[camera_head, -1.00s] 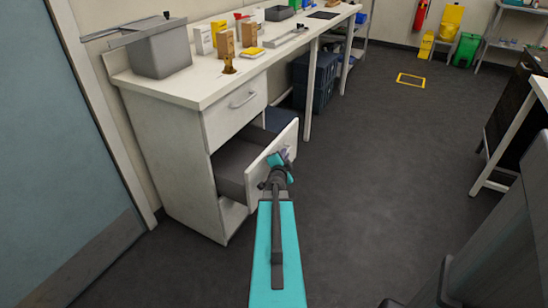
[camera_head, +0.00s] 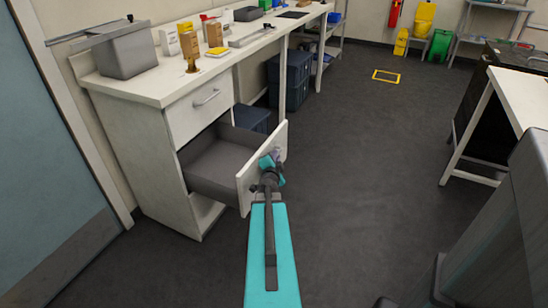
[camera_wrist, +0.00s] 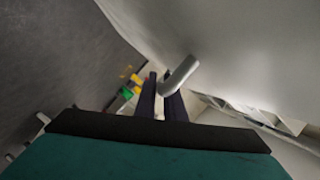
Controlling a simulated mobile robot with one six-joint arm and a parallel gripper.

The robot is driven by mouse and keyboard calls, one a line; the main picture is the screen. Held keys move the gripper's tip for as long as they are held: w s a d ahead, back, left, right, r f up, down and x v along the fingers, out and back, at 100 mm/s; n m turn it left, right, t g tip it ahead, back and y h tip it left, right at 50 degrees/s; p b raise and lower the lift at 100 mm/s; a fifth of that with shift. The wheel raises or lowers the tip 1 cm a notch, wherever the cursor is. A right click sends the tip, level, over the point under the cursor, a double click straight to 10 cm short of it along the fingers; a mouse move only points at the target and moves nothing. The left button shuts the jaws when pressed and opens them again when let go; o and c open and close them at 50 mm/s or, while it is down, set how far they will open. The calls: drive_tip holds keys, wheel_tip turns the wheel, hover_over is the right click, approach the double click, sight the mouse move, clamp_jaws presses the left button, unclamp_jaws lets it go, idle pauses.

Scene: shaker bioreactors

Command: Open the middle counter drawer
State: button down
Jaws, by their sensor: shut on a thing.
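The middle counter drawer (camera_head: 262,170) stands well out of the white counter cabinet (camera_head: 141,150) in the head view. Its grey inside (camera_head: 215,165) shows and looks empty. My gripper (camera_head: 272,160) is at the outer face of the drawer front, at the end of my teal arm. In the wrist view the two dark fingers of my gripper (camera_wrist: 163,98) are shut on the metal drawer handle (camera_wrist: 181,72). The white drawer front (camera_wrist: 235,45) fills the upper right there. The head view hides most of the handle behind the gripper.
The top drawer (camera_head: 200,108) above is closed. The countertop (camera_head: 165,88) holds a grey bin (camera_head: 126,52), several boxes and bottles. Blue crates (camera_head: 291,80) stand under the counter. A white table (camera_head: 525,95) is at the right. The dark floor (camera_head: 340,150) between is clear.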

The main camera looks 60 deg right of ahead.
drive_tip(key=shift+s+d+r, duration=0.1)
drive_tip(key=c, duration=2.1)
unclamp_jaws()
drive_tip(key=shift+a, duration=0.3)
drive_tip(key=shift+p+v, duration=6.65)
drive_tip(key=shift+p, duration=1.55)
